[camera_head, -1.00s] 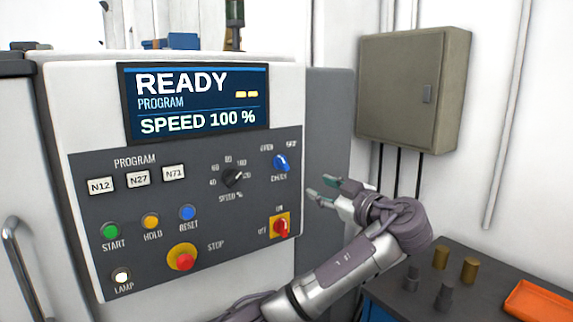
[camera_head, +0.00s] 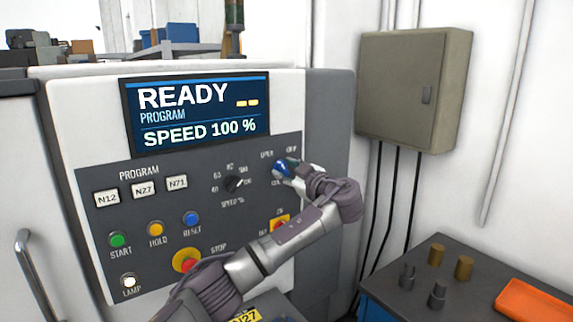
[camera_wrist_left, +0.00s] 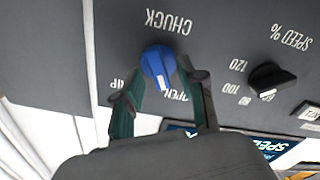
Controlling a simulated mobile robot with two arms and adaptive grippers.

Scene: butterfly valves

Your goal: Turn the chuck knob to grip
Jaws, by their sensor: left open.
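The blue chuck knob (camera_head: 279,170) is on the upper right of the grey control panel, partly hidden by my left gripper (camera_head: 290,167). In the left wrist view the knob (camera_wrist_left: 158,66) sits under the word CHUCK, which appears upside down. Its white mark points toward the OPEN label, and the GRIP label is partly covered by a finger. My left gripper (camera_wrist_left: 158,80) is open, with one green-padded finger on each side of the knob. I cannot tell whether the pads touch it. My right gripper is not in view.
The black speed knob (camera_head: 233,184) is left of the chuck knob, and a red-on-yellow switch (camera_head: 280,224) is below. The display (camera_head: 195,112) reads READY, SPEED 100 %. A dark table with metal cylinders and an orange tray (camera_head: 535,305) stands at right.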

